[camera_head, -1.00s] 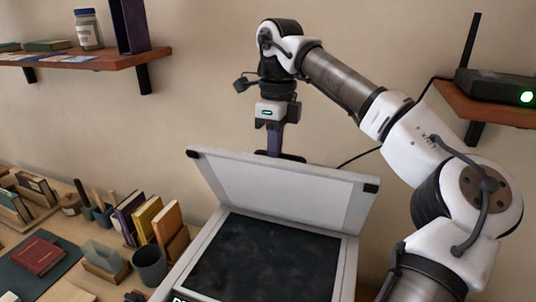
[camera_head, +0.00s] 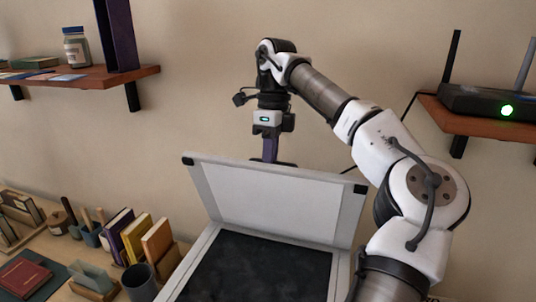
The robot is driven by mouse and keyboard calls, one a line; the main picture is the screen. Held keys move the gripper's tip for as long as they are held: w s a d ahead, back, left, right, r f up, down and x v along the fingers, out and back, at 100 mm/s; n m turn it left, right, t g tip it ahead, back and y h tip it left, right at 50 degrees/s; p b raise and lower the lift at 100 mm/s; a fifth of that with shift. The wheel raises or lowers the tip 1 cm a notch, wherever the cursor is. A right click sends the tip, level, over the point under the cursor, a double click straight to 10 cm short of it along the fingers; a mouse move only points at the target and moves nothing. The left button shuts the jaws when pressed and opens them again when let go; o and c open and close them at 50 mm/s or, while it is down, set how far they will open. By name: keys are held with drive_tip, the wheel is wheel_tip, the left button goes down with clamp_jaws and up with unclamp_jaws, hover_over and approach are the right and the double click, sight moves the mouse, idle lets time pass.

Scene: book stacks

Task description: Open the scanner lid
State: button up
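The scanner (camera_head: 205,243) stands at the bottom centre with its dark glass bed (camera_head: 262,268) uncovered. Its pale lid (camera_head: 275,203) is raised, tilted up and back toward the wall, with dark corner pieces at its top edge. My gripper (camera_head: 270,160) points down just behind the lid's top edge, left of the middle. The lid hides the fingertips, so I cannot tell whether they are open, shut or touching the lid.
A shelf with a jar (camera_head: 76,47) is at the upper left. A router (camera_head: 495,103) sits on a shelf at the right. Books (camera_head: 137,239), a grey cup (camera_head: 139,282) and a red book (camera_head: 24,274) are on the table at left. The wall is close behind.

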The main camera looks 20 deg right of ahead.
drive_tip(key=shift+o, duration=1.4)
drive_tip(key=shift+w+d+f, duration=0.15)
drive_tip(key=shift+w, duration=0.05)
drive_tip(key=shift+s+a+r, duration=0.1)
drive_tip(key=shift+a+r, duration=0.1)
drive_tip(key=shift+s, duration=0.1)
